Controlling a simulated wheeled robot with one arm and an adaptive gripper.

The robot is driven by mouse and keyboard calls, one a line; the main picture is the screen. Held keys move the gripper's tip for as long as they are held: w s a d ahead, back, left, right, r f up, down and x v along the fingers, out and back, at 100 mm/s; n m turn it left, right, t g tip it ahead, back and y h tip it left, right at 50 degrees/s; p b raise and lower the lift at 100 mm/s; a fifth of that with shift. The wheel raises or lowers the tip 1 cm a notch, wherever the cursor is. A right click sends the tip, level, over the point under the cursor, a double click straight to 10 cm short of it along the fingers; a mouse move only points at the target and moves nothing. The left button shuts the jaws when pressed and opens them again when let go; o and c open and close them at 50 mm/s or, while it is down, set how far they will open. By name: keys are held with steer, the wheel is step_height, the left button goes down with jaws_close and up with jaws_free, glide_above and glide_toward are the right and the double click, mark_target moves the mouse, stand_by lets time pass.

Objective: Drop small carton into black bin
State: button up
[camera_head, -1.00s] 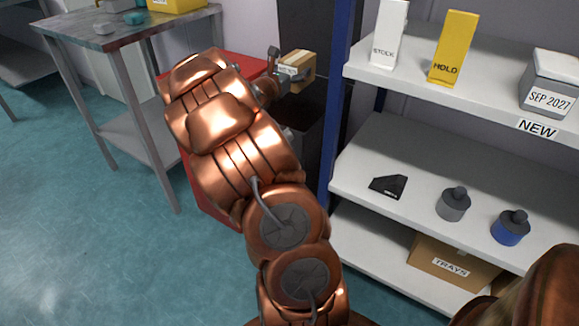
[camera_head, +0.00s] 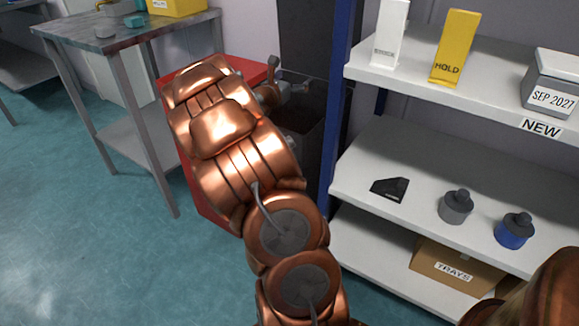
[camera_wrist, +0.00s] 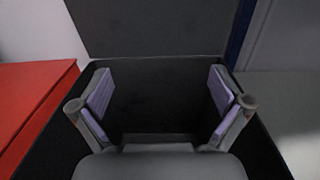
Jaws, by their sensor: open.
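My gripper (camera_head: 287,82) is open and empty above the black bin (camera_head: 322,118), whose raised dark lid stands behind it. In the wrist view my gripper (camera_wrist: 161,108) shows two fingers with purple pads spread apart, with the dark inside of the black bin (camera_wrist: 150,68) between and beyond them. The small carton is not visible in either current view. The inside of the bin is too dark to make out anything in it.
A red cabinet (camera_head: 250,72) stands directly left of the bin. A blue post (camera_head: 338,100) of the white shelf unit (camera_head: 440,150) rises close on its right. A metal table (camera_head: 120,40) stands at the back left, with open teal floor (camera_head: 90,240) in front.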

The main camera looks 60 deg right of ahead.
steer(key=shift+a, duration=0.15)
steer(key=a, duration=1.1)
steer(key=shift+s+a, duration=0.35)
